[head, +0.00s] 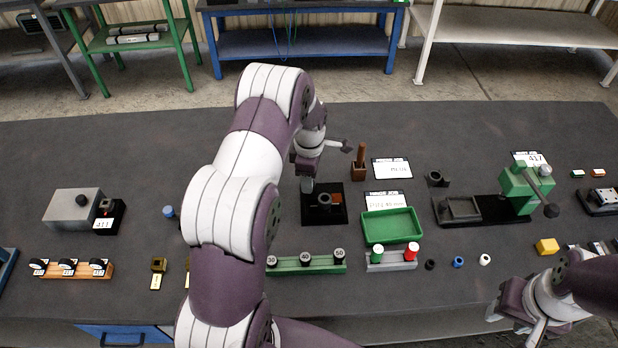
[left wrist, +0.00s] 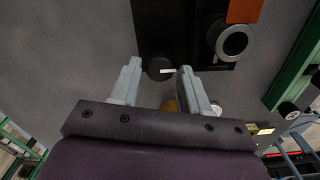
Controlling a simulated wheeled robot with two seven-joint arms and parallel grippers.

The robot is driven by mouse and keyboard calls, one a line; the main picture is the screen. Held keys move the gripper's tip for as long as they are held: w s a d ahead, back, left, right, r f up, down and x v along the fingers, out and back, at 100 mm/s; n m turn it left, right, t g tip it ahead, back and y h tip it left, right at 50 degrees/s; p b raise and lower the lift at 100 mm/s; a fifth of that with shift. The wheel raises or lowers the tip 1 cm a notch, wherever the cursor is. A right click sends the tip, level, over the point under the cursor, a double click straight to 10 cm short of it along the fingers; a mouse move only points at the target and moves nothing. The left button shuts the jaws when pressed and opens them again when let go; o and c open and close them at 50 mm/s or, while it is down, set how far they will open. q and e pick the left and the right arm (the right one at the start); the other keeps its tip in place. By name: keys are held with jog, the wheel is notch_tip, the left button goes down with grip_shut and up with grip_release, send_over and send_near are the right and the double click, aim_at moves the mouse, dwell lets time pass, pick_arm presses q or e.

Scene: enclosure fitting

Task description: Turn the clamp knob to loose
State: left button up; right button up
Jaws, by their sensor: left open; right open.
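A black fixture plate (head: 337,213) lies on the bench near its middle and carries a dark grey ring-shaped part (head: 324,200). In the left wrist view the plate (left wrist: 185,25) and the ring (left wrist: 233,42) show at the top. A round black knob (left wrist: 157,68) with a white pointer mark sits by the plate's edge, between my left fingertips in that picture. My left gripper (left wrist: 157,72) is open; contact with the knob cannot be told. In the head view my left gripper (head: 307,184) points down at the plate's left side, hiding the knob. My right gripper (head: 515,315) is open and empty at lower right.
A green tray (head: 391,226) and white label cards (head: 391,168) lie right of the plate. A brown upright post (head: 360,160) stands behind it. A green block with dials (head: 305,263) is in front. A green press (head: 525,190) stands further right.

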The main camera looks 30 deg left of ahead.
pick_arm(q)
notch_tip(320, 180, up, 12)
jog(key=shift+b, duration=0.4)
